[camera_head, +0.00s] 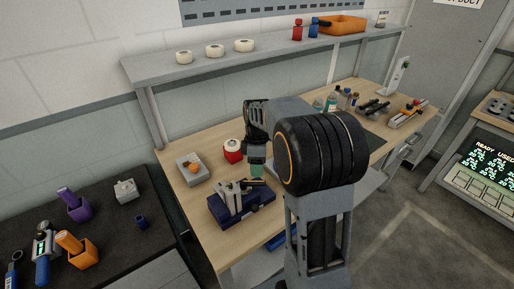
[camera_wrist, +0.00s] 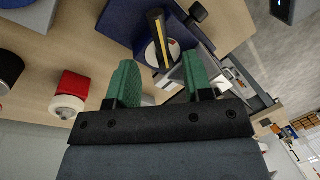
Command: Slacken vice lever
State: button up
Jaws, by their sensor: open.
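A dark blue vice (camera_head: 247,212) with pale metal upper parts stands near the front edge of the wooden bench. In the wrist view its blue body (camera_wrist: 128,20) is at the top. A black bar with a yellow stripe (camera_wrist: 157,35), which looks like the lever, lies across a round pale disc there. My gripper (camera_head: 257,170) is just behind the vice in the head view. Its green fingers (camera_wrist: 162,78) are open, with the bar's near end ahead of the gap between them. I cannot tell whether either finger touches the vice.
A red object with a white top (camera_head: 233,151) stands close beside my gripper. A grey tray (camera_head: 188,178) with small orange parts is at left. The shelf (camera_head: 255,50) runs above the bench. Tools and bottles (camera_head: 333,101) fill the bench's far right. Bare wood lies left of the vice.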

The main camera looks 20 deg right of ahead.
notch_tip(320, 180, up, 8)
jog(key=w, duration=0.1)
jog(key=shift+w+d, duration=0.2)
jog(key=shift+d, duration=0.15)
